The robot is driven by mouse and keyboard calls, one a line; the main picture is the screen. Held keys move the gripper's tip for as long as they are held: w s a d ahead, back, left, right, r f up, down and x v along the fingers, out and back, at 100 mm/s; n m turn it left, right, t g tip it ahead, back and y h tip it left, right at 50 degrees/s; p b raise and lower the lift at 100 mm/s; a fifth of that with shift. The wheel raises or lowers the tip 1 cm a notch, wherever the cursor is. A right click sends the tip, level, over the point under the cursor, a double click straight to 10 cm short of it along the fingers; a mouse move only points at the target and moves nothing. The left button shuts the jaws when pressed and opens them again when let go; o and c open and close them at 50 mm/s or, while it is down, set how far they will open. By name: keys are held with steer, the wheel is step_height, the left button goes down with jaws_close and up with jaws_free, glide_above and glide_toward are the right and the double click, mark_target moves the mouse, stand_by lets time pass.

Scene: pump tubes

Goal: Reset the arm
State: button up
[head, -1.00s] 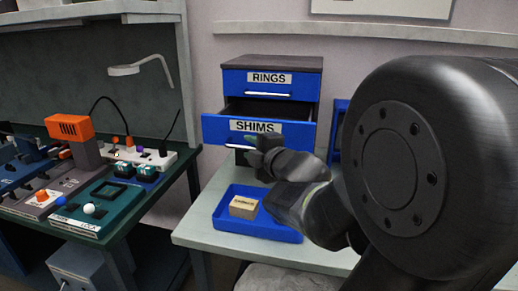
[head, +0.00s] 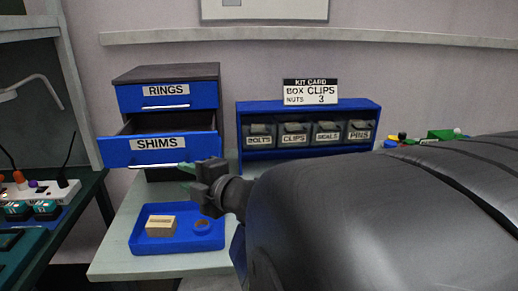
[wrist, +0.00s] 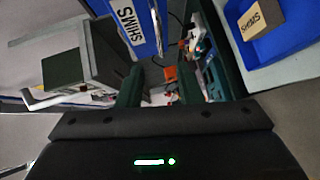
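My gripper (head: 190,175) is at the front of the open SHIMS drawer (head: 128,150), near its handle. In the wrist view my gripper (wrist: 178,88) shows two dark green fingers standing well apart, with no object clearly held between them. The SHIMS label and drawer front also show at the top of the wrist view (wrist: 125,28). The body of my arm fills the lower right of the head view and hides part of the table.
The RINGS drawer (head: 140,97) is shut. A blue rack (head: 372,112) of labelled bins stands behind, under a kit card (head: 311,92).

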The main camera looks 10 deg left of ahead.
mark_target(159, 167)
steer(key=shift+s+d, duration=0.3)
steer(key=shift+d, duration=0.1)
steer(key=shift+a, duration=0.1)
steer(key=b+x, duration=0.3)
steer(key=x, duration=1)
steer(key=shift+w+a, duration=0.25)
steer(key=shift+a, duration=0.05)
